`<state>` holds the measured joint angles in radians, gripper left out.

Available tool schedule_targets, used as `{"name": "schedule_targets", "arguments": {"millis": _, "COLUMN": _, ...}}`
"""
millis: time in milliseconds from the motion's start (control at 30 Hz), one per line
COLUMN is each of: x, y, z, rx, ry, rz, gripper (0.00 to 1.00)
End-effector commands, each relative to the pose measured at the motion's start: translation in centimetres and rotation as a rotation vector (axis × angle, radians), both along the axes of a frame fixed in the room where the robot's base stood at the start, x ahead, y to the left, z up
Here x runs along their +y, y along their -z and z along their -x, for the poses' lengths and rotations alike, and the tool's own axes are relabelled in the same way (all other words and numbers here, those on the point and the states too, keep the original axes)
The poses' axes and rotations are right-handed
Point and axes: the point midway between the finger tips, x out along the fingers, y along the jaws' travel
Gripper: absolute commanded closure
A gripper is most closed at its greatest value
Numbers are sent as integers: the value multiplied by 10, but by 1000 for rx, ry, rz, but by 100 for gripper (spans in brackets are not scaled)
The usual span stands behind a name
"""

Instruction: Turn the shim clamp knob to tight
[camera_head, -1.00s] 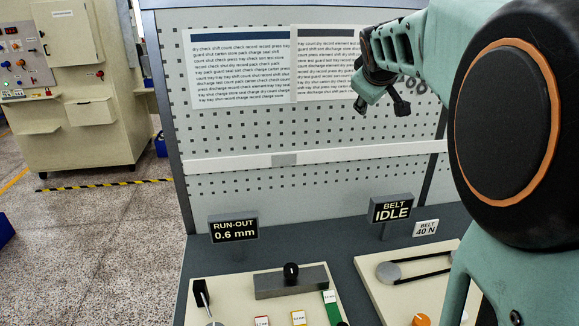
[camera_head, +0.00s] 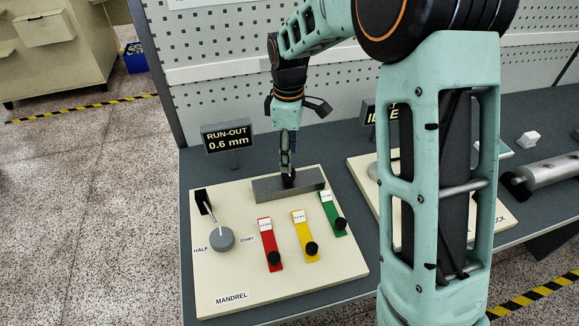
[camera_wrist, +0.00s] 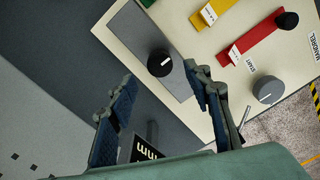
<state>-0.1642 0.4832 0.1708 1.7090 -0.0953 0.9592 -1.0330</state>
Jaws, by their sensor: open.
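A black round knob (camera_wrist: 160,63) with a white pointer line sits on a flat grey block (camera_wrist: 128,30) in the wrist view. I take it for the shim clamp knob; no tight mark is readable. In the head view, the knob (camera_head: 289,178) is partly hidden by my gripper (camera_head: 287,166), which points down just above it at the back of the cream mandrel board (camera_head: 225,285). In the wrist view, the fingers of my gripper (camera_wrist: 168,100) are apart and empty, with the knob beyond their tips, roughly between them.
Red (camera_head: 269,244), yellow (camera_head: 305,236) and green (camera_head: 333,214) strips with black knobs lie in front of the block. A grey lever knob (camera_head: 221,239) is at left. The run-out sign (camera_head: 228,137) reading 0.6 mm stands behind.

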Motion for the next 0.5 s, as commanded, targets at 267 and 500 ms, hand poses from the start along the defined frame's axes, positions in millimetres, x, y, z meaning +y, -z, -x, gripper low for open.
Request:
{"name": "schedule_targets", "arguments": {"millis": 267, "x": 0, "y": 45, "z": 0, "rx": 1, "ry": 1, "rz": 0, "gripper": 54}}
{"name": "schedule_targets", "arguments": {"millis": 500, "x": 0, "y": 57, "z": -1, "rx": -3, "ry": 1, "rz": 0, "gripper": 54}}
